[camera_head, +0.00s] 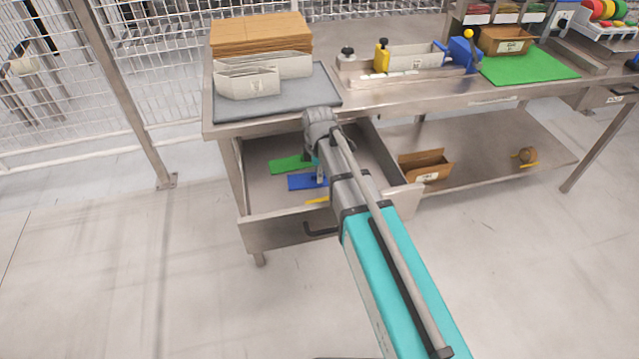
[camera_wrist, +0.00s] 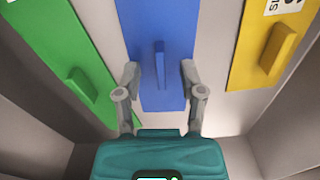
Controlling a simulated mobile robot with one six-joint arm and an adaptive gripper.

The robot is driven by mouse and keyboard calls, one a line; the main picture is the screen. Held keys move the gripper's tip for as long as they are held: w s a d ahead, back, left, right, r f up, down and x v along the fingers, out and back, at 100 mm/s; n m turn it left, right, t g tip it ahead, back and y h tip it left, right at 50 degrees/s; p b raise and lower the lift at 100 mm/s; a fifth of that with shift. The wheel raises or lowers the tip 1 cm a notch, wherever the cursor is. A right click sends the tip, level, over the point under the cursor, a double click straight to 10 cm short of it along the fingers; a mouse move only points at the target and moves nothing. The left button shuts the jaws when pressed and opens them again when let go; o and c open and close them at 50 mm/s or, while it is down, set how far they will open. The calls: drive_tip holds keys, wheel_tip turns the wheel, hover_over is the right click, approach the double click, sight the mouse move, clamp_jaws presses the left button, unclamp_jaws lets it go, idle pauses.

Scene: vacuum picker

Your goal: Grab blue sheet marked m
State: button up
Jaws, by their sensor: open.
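The blue sheet (camera_wrist: 150,35) lies flat in the open drawer, with a raised blue handle (camera_wrist: 160,65) standing along its middle. It also shows in the head view (camera_head: 305,183), partly behind my arm. No letter on it is readable in either view. My gripper (camera_wrist: 160,72) is over the near end of the blue sheet, with its two fingers apart on either side of the handle. The gap between each finger and the handle is clear. In the head view the gripper is largely hidden by my arm.
A green sheet (camera_wrist: 62,50) lies left of the blue one and a yellow sheet (camera_wrist: 262,50) lies right, each with a handle. The drawer walls (camera_head: 280,212) surround them. Above is the metal table with a grey mat (camera_head: 310,98). A cardboard box (camera_head: 424,165) stands on the lower shelf.

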drive_tip(key=shift+f, duration=0.4)
idle(0.3)
clamp_jaws()
